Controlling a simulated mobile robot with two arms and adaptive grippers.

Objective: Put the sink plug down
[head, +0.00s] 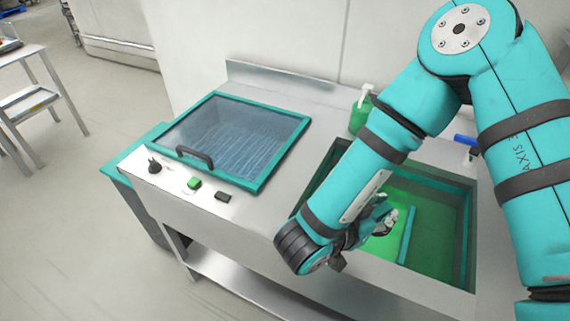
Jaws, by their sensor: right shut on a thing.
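My right gripper (382,217) reaches down over the sink basin (468,225) at its left side. It is shut on the sink plug (387,224), of which only a small grey-white part shows at the fingertips. The fingers and wrist hide the rest. The basin has teal walls and a bright green inside. I cannot tell whether the plug touches anything in the basin. My left gripper is not in view.
Left of the basin is a teal-framed glass lid (235,135) with a dark handle. A black knob (154,166) and green button (194,183) sit on the front edge. A green bottle (360,112) stands behind the basin. A steel trolley (30,100) stands far left.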

